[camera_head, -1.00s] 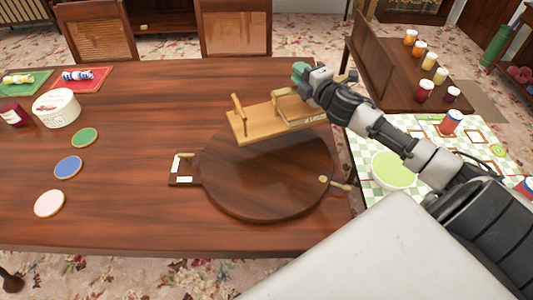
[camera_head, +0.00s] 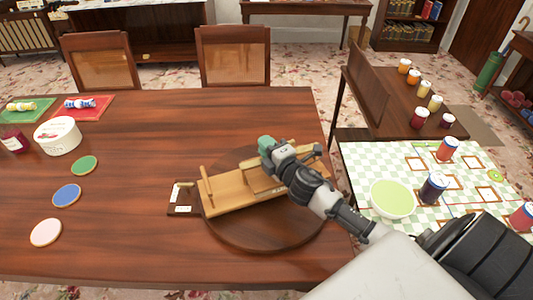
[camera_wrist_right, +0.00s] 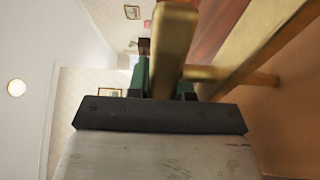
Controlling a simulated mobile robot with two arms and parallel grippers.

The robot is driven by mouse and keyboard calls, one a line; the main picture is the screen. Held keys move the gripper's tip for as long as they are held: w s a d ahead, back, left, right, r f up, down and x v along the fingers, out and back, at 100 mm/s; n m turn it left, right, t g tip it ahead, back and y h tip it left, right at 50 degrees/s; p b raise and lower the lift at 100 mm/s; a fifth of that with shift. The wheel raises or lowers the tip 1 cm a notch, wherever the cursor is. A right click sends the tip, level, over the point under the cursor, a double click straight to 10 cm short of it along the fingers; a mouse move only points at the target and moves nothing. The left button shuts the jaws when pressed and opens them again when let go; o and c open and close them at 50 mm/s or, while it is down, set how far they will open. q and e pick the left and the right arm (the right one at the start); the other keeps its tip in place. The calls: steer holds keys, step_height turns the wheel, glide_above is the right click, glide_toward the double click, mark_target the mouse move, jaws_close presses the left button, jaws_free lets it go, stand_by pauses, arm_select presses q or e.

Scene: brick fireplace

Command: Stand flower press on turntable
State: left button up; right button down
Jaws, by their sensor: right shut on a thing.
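The flower press (camera_head: 226,194) is a light wooden board with upright pegs and a smaller block on top. My right gripper (camera_head: 267,148) is shut on one of its posts; in the right wrist view the post (camera_wrist_right: 172,45) is between the green fingers. My left gripper is not in view.
A label plate (camera_head: 183,198) is beside the turntable's left rim. Green, blue and pink discs (camera_head: 67,195) lie on the table's left, with a round white tub (camera_head: 57,136) behind. On the right, a checkered surface holds a green-topped bowl (camera_head: 392,198) and cans (camera_head: 433,187).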

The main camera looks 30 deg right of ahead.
steer(key=shift+f, duration=1.2)
steer(key=shift+f+b, duration=0.15)
steer(key=shift+b, duration=0.2)
steer(key=c, duration=1)
jaws_free()
steer(key=shift+f, duration=0.1)
